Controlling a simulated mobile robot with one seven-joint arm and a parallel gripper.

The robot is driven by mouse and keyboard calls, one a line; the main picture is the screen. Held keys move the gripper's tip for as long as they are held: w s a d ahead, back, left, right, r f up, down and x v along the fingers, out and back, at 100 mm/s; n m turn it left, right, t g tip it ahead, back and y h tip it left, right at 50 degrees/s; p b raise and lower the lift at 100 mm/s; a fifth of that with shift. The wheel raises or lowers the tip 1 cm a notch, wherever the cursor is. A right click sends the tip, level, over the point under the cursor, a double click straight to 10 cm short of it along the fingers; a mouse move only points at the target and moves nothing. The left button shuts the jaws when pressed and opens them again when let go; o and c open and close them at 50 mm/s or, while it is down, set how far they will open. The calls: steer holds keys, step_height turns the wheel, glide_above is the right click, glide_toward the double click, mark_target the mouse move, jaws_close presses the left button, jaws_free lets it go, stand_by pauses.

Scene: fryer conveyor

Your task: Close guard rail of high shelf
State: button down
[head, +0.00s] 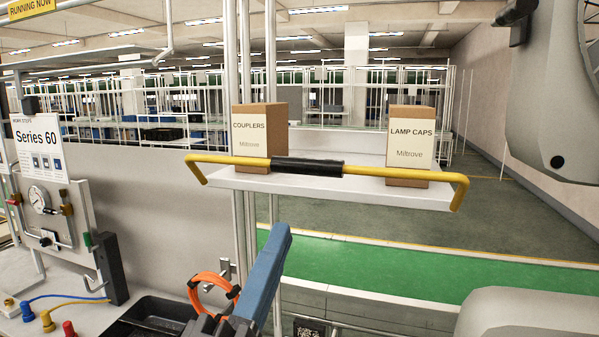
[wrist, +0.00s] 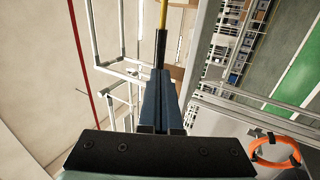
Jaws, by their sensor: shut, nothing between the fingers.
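The high shelf (head: 235,181) is a white board on posts. Its yellow guard rail (head: 410,173) has a black grip sleeve (head: 308,167) in the middle. The rail runs across the front of the shelf, and its bent ends drop to the front corners. The bar looks wider than the shelf edge, as if leaning out towards me; its exact tilt is hard to tell. My gripper (head: 279,233), with blue fingers, is shut and empty below the shelf, with a visible gap under the sleeve. In the wrist view the sleeve (wrist: 161,48) lies straight beyond the fingertips (wrist: 160,76).
A COUPLERS box (head: 252,140) and a LAMP CAPS box (head: 409,150) stand on the shelf behind the rail. An orange hose coil (head: 196,293) and a black tray (head: 150,315) are low beside my gripper. Upright posts (head: 271,80) stand behind the shelf's left part.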

mark_target(307, 162)
steer(key=p+x, duration=0.3)
steer(key=x, duration=0.4)
steer(key=shift+w+r, duration=0.3)
steer(key=shift+w+d+p, duration=0.2)
steer(key=shift+w+p, duration=0.1)
steer(key=shift+w, duration=0.05)
steer(key=shift+w+r, duration=0.1)
steer(key=shift+r, duration=0.25)
steer(key=shift+w+d+r+p, duration=0.15)
steer(key=shift+w+r+p, duration=0.05)
steer(key=shift+r+p, duration=0.25)
steer(key=shift+w+d+r+p, duration=0.15)
steer(key=shift+w+r+p, duration=0.35)
steer(key=shift+r+p, duration=0.15)
steer(key=shift+w+d+r, duration=0.15)
steer(key=shift+w+r, duration=0.35)
steer(key=shift+w, duration=0.1)
steer(key=shift+w+d+r+p, duration=0.2)
steer(key=shift+w+r+p, duration=0.15)
steer(key=shift+w, duration=0.25)
